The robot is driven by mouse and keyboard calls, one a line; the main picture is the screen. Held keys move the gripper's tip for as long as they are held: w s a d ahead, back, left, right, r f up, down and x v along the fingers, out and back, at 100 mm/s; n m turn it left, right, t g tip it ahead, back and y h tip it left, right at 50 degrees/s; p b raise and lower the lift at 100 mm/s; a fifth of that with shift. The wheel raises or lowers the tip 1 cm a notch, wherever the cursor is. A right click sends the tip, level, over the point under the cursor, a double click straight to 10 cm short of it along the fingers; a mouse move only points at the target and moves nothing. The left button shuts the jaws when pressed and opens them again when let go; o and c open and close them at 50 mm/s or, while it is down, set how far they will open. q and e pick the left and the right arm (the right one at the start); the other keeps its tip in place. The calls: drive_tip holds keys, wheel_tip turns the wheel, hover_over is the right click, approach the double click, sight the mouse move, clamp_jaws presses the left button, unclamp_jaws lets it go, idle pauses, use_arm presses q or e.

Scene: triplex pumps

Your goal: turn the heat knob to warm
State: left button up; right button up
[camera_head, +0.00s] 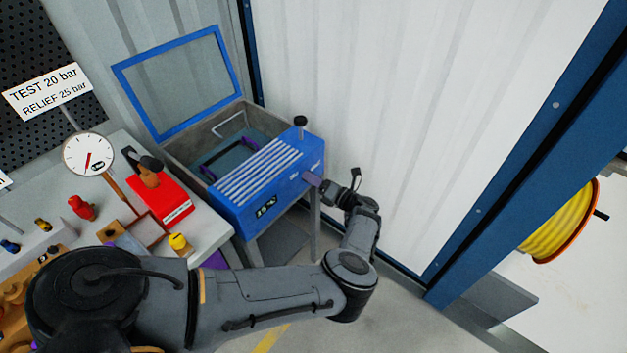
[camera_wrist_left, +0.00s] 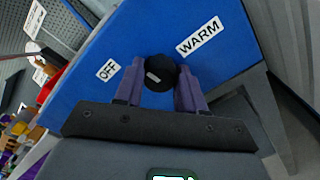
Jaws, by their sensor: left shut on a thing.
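The black heat knob (camera_wrist_left: 160,73) sits on the blue end panel of the heated tank (camera_wrist_left: 130,40) in the left wrist view. The OFF label (camera_wrist_left: 108,69) is left of it and the WARM label (camera_wrist_left: 199,36) is at its upper right. The knob has a short pale mark on its face, nearer the OFF side. My left gripper (camera_head: 313,179) is at the tank's right end in the head view. Its purple fingers are shut on the knob, one on each side. In the head view the gripper hides the knob. My right gripper is not in view.
The tank's blue-framed lid (camera_head: 128,90) stands open. A black-topped post (camera_head: 300,121) rises by the tank's rear corner. The bench (camera_head: 212,226) at left holds a gauge (camera_head: 88,154) and a red hand pump (camera_head: 165,200). A white wall stands close behind.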

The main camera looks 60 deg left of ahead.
use_arm(q)
drive_tip(key=m+b, duration=0.4)
drive_tip(key=m, duration=1.5)
drive_tip(key=shift+f, duration=0.2)
drive_tip(key=shift+m, duration=0.4)
drive_tip(key=o, duration=1.1)
drive_tip(key=shift+c, duration=0.2)
drive_tip(key=shift+d, duration=0.15)
